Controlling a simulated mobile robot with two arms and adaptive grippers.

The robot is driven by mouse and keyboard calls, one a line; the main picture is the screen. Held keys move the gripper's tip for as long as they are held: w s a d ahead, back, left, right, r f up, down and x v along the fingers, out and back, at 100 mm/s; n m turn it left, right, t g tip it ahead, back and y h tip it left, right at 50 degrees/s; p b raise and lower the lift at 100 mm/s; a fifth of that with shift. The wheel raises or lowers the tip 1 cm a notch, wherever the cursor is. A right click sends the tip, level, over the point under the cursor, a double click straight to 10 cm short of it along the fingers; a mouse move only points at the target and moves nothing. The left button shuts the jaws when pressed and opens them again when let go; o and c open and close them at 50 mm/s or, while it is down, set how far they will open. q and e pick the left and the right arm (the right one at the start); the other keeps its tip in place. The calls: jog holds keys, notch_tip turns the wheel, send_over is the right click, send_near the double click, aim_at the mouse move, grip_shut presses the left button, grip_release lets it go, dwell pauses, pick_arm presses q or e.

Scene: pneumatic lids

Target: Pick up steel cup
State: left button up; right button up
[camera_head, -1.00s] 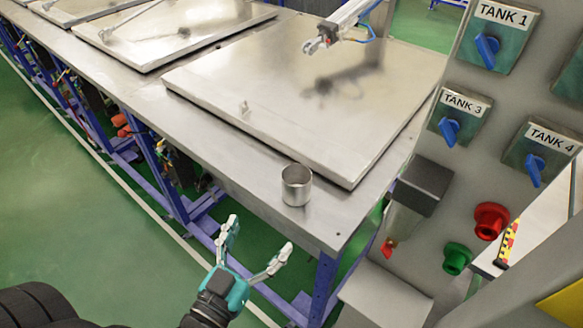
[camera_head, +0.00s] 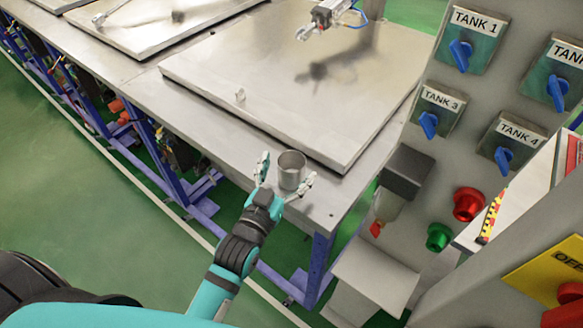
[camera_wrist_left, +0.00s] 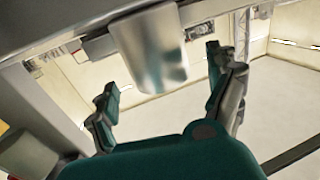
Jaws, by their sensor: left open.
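The steel cup (camera_head: 291,171) stands upright on the steel table's front corner in the head view. My left gripper (camera_head: 286,176) is open, its fingers spread on the left and right sides of the cup. In the left wrist view the cup (camera_wrist_left: 152,50) shows large and shiny, between and beyond the open fingertips (camera_wrist_left: 160,72). I cannot tell whether either finger touches it. My right gripper is not in view.
A large flat steel lid (camera_head: 290,85) lies on the table (camera_head: 205,128) just behind the cup. A pneumatic rod (camera_head: 322,18) hangs above it. A control panel (camera_head: 450,140) with blue knobs and red and green buttons stands at the right.

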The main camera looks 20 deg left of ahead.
aim_at(297, 153)
pick_arm(q)
jog(key=w, duration=0.3)
jog(key=shift+w+d, duration=0.1)
jog(key=shift+d, duration=0.05)
jog(key=shift+c, duration=0.6)
jog(key=c, duration=1.2)
